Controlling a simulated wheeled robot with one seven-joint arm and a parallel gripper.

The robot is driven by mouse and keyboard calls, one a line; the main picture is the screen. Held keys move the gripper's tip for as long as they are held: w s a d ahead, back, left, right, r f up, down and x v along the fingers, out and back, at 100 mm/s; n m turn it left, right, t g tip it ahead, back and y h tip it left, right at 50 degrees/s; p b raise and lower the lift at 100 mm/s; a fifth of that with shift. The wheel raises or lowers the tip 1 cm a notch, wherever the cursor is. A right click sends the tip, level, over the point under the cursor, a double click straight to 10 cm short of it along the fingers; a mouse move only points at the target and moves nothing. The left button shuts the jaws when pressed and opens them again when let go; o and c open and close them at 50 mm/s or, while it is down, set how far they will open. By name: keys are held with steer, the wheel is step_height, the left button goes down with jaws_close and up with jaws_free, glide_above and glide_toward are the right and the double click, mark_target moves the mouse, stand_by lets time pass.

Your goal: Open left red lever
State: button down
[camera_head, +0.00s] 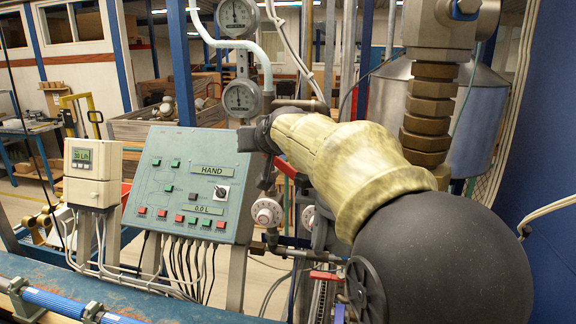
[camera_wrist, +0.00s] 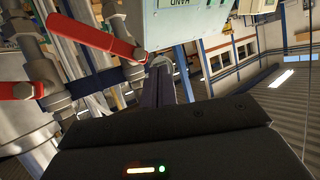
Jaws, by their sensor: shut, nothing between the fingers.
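Two red levers on grey pipe valves show in the wrist view. One red lever (camera_wrist: 92,36) slants from the upper left toward the middle, its end close to my gripper (camera_wrist: 161,64). The other red lever (camera_wrist: 20,91) lies at the left edge. The wrist view is turned over, so I cannot tell which is the left one. In the head view my gripper (camera_head: 247,138) is in front of the panel's right edge, and a red bar (camera_head: 285,168) shows partly behind my arm. A red handle (camera_head: 326,276) sits lower. My gripper is shut and empty; no lever is between its fingers.
A green control panel (camera_head: 180,186) marked HAND stands left of my gripper, with a white meter box (camera_head: 92,172) beside it. Two gauges (camera_head: 241,97) and a white dial knob (camera_head: 266,212) are on the pipework. A blue pipe (camera_head: 62,303) crosses the lower left.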

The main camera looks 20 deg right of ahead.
steer(key=w+a+f+n+t+h, duration=0.1)
steer(key=a+f+n+t, duration=0.2)
steer(key=a+f+n, duration=0.35)
steer(key=s+a+h, duration=0.1)
steer(key=s+f+n+h+p, duration=0.1)
steer(key=h, duration=0.1)
steer(key=s+a+f+h, duration=0.1)
steer(key=s, duration=0.1)
steer(key=shift+s+a+f+n+t+h, duration=0.1)
steer(key=shift+a+f+n+t+h, duration=0.2)
steer(key=shift+h, duration=0.1)
